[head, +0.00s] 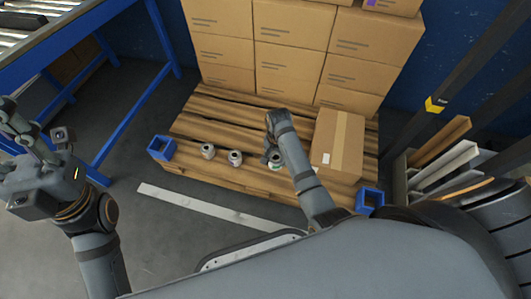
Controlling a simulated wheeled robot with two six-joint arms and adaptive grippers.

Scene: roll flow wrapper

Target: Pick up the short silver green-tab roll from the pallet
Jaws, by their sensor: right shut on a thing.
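Three small rolls are near the front edge of the wooden pallet (190,128). Two silver rolls stand upright side by side, one on the left (208,151) and one to its right (235,158). The third, a short silver roll with some green on it (276,166), is at my right gripper (271,157). That gripper is shut on this roll, and my arm partly hides both. I cannot tell if the roll is clear of the boards.
Stacked cartons (290,45) fill the pallet's back. A single carton (337,145) stands close to the right of my right arm. Blue corner blocks stand at the left (161,148) and right (369,200). A blue-framed conveyor (90,25) is at upper left.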

